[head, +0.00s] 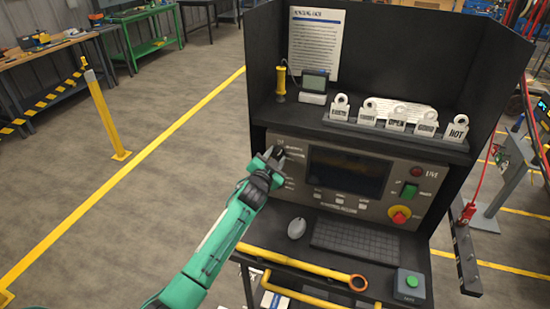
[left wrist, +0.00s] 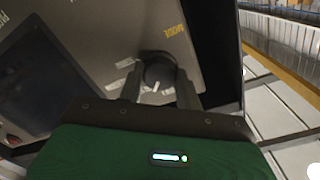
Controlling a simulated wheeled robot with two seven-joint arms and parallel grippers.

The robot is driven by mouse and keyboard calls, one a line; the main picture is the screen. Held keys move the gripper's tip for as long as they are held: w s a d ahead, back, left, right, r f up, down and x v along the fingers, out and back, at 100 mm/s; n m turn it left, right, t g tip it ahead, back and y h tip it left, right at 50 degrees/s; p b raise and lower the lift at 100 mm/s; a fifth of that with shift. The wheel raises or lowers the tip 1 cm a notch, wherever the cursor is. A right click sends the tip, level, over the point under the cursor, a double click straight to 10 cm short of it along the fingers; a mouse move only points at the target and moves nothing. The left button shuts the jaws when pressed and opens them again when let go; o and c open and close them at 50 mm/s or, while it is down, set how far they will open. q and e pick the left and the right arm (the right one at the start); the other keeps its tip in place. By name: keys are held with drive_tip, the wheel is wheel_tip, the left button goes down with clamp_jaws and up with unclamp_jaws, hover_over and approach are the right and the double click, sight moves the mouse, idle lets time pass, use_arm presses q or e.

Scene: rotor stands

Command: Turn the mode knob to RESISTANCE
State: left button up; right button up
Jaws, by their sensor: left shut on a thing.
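The mode knob (left wrist: 158,76) is a dark round knob with a white pointer mark, on the grey panel beside the "MODE" lettering in the left wrist view. Light labels sit around it, too small and blurred to read. My left gripper (left wrist: 160,90) has its fingers on both sides of the knob and is shut on it. In the head view my left gripper (head: 273,156) is at the left part of the control panel (head: 355,205) and mostly hides the knob. I cannot tell which label the pointer faces. My right gripper is not in view.
The panel also carries a dark screen (head: 346,172), a green switch (head: 410,190) and a red stop button (head: 400,214). Several tags (head: 397,119) stand on the shelf above. Open floor lies left.

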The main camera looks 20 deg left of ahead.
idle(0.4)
use_arm(q)
drive_tip(key=o, duration=1)
drive_tip(key=shift+s, duration=0.1)
drive_tip(key=shift+s+f, duration=0.1)
drive_tip(key=shift+s, duration=0.55)
drive_tip(key=shift+s+a+r+b, duration=0.1)
drive_tip(key=shift+s+b, duration=0.5)
drive_tip(key=shift+s, duration=1.45)
drive_tip(key=shift+s+a+r+b, duration=0.15)
drive_tip(key=shift+s+b, duration=0.5)
drive_tip(key=shift+s, duration=1.45)
drive_tip(key=shift+s+a+f+b, duration=0.1)
drive_tip(key=shift+s+b, duration=0.5)
drive_tip(key=shift+s, duration=1.45)
